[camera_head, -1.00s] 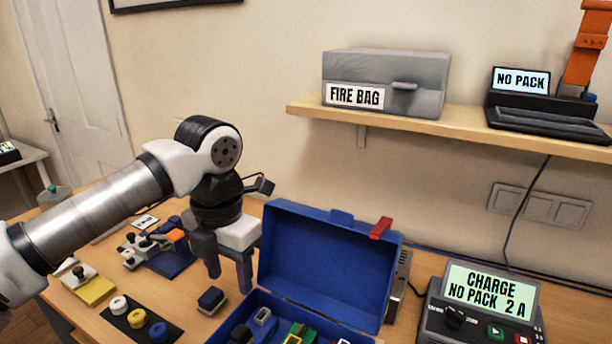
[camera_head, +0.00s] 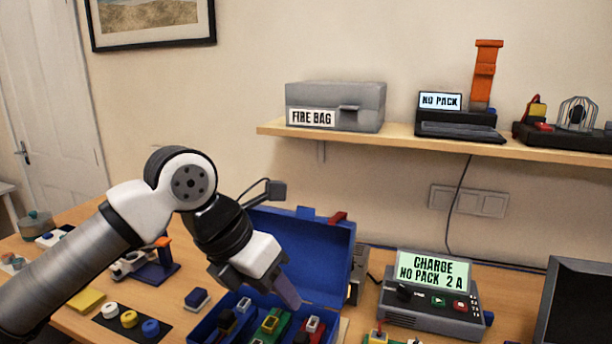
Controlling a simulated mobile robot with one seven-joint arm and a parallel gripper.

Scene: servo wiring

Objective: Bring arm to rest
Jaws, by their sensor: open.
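My arm reaches in from the lower left of the head view. My gripper (camera_head: 264,296) is open, tilted down to the right, in front of and above the open blue case (camera_head: 318,252). Its fingers partly overlap one another in this view, and I see nothing between them. The case's lid stands up behind the gripper, and several coloured connectors, among them a green one (camera_head: 272,325), lie inside the case. The tray's front is cut off by the picture edge.
A charger (camera_head: 432,300) reading "CHARGE NO PACK 2 A" stands right of the case. A shelf (camera_head: 400,138) carries a grey fire bag box (camera_head: 335,105). A dark screen (camera_head: 580,305) is far right.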

